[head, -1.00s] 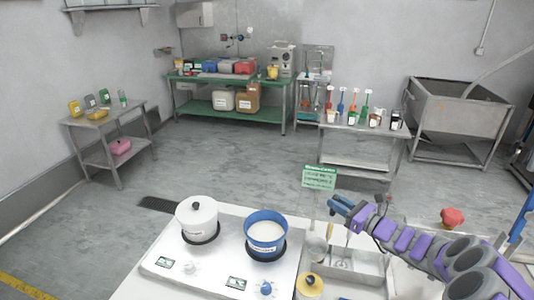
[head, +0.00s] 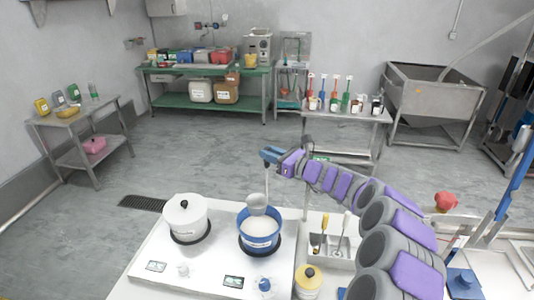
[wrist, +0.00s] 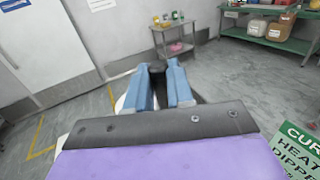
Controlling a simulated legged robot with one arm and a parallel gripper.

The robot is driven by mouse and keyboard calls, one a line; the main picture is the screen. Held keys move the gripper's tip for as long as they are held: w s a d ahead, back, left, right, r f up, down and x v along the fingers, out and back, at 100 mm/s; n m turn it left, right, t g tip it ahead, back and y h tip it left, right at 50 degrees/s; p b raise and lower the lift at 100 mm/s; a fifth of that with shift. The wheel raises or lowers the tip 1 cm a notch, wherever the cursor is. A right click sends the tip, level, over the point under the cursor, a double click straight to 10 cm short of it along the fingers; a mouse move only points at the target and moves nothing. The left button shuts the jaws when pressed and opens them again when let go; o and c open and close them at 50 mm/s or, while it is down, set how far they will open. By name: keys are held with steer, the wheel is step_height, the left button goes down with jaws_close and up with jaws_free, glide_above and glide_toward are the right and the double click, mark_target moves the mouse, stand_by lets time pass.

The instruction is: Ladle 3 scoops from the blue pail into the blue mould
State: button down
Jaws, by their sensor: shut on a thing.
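My gripper (head: 270,156) is shut on the ladle (head: 257,204), whose thin handle hangs down from the fingers. The ladle's grey bowl is over the blue pail (head: 243,238), at the far part of its opening; I cannot tell whether it touches the white contents (head: 261,228). The pail stands on the right burner of a white cooktop.
A white lidded pot (head: 185,217) stands left of the pail. A green sign (wrist: 296,150) is close by in the wrist view. Open floor lies beyond the counter.

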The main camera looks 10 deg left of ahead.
mark_target(268, 167)
steer(key=f+b, duration=0.1)
steer(key=f, duration=0.1)
steer(key=a+f+b, duration=0.1)
steer(key=f+b, duration=0.1)
steer(key=f, duration=0.1)
step_height(268, 167, down, 11)
steer(key=b, duration=0.4)
steer(key=shift+d+f+b, duration=0.2)
steer(key=shift+d+b, duration=0.05)
steer(key=shift+b, duration=0.05)
stand_by(0.3)
stand_by(0.8)
